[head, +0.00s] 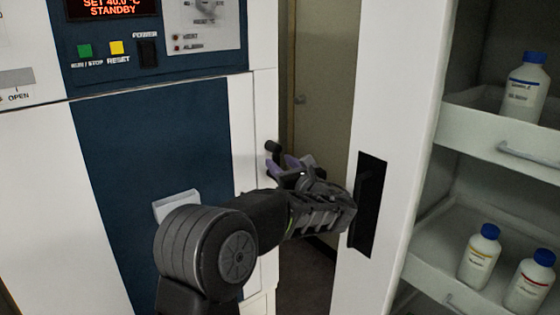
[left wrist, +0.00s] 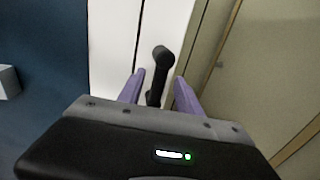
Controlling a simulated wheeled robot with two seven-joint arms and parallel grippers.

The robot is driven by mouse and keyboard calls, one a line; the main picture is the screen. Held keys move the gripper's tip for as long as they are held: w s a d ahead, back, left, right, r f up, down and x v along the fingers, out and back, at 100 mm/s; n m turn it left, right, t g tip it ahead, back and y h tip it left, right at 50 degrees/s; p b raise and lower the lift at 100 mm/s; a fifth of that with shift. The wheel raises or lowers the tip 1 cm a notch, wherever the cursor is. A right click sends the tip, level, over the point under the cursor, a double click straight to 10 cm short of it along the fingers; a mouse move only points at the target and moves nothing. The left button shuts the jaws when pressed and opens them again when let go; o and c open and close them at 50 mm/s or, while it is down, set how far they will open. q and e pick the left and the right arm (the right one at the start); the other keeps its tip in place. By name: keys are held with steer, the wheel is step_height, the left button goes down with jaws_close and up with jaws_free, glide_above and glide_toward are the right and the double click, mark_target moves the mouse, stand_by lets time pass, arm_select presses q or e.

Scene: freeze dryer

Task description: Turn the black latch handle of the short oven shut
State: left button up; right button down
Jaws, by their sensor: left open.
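The short oven (head: 115,140) has a blue front with white edges and fills the left of the head view. Its black latch handle (head: 273,147) sticks out at the right edge of the front, partly hidden by my left gripper. My left gripper (head: 286,164) is open, with purple fingertips just below the handle's knob. In the left wrist view the handle (left wrist: 162,68) stands between the two purple fingers, its knob beyond the tips. I cannot tell whether the fingers touch it. My right gripper is not in view.
A white cabinet (head: 385,90) with a black recessed handle stands close on the right. Its shelves (head: 490,138) hold several white bottles with blue caps. A narrow gap with a beige door (head: 318,100) behind it lies between oven and cabinet. A pale handle (head: 176,203) protrudes from the blue front.

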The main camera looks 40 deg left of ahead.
arm_select(q)
steer(key=shift+w+a, duration=0.3)
steer(key=shift+a, duration=0.2)
jaws_close()
stand_by(1.1)
